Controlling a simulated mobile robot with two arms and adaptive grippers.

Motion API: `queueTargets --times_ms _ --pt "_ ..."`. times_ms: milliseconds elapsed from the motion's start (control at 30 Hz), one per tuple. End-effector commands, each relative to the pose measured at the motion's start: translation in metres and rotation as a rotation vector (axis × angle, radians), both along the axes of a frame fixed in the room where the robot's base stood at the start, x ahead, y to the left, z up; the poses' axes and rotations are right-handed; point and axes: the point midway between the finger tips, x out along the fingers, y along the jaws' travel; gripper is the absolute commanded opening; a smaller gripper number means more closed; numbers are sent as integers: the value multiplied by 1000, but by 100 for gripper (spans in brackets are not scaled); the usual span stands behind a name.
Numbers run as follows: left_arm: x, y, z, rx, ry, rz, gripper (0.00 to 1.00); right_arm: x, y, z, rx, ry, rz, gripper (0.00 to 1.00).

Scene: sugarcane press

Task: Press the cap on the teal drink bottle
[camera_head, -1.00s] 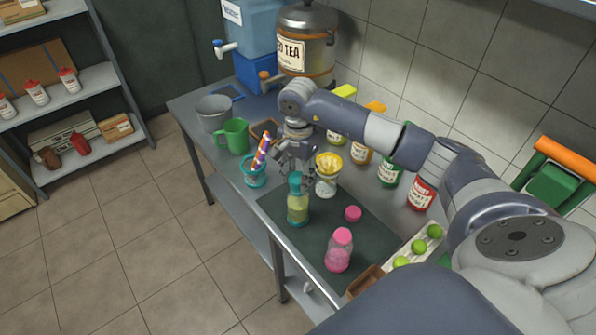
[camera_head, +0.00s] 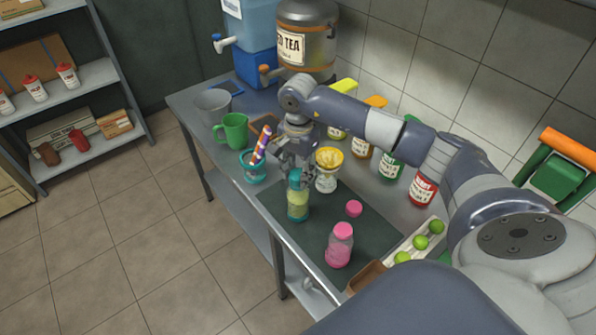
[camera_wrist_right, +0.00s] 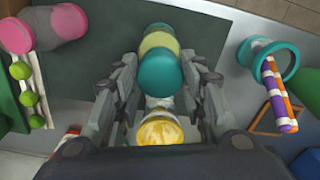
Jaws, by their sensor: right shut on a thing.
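The teal drink bottle (camera_head: 298,208) stands upright on the dark mat, with pale yellow-green contents and a teal base. Its teal cap (camera_wrist_right: 160,72) is on top, seen from above in the right wrist view. My right gripper (camera_head: 294,172) is directly over the bottle, its fingers shut on the cap from both sides; they partly hide it in the head view. Whether the cap is fully seated cannot be seen. My left gripper is not in view.
A pink bottle (camera_head: 339,246) and a loose pink cap (camera_head: 354,208) are on the dark mat (camera_head: 300,253). A yellow-topped cup (camera_head: 327,172) stands close right of the gripper. A teal cup (camera_head: 252,169) with striped straws is left. Limes sit in a tray (camera_head: 428,226) at right.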

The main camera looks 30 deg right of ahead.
Motion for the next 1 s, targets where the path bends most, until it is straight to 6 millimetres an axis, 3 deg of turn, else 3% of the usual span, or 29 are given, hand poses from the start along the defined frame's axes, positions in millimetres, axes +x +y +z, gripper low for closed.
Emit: queueTargets --times_ms 1000 --pt "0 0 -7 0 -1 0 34 0 -1 1 -1 -1 0 26"
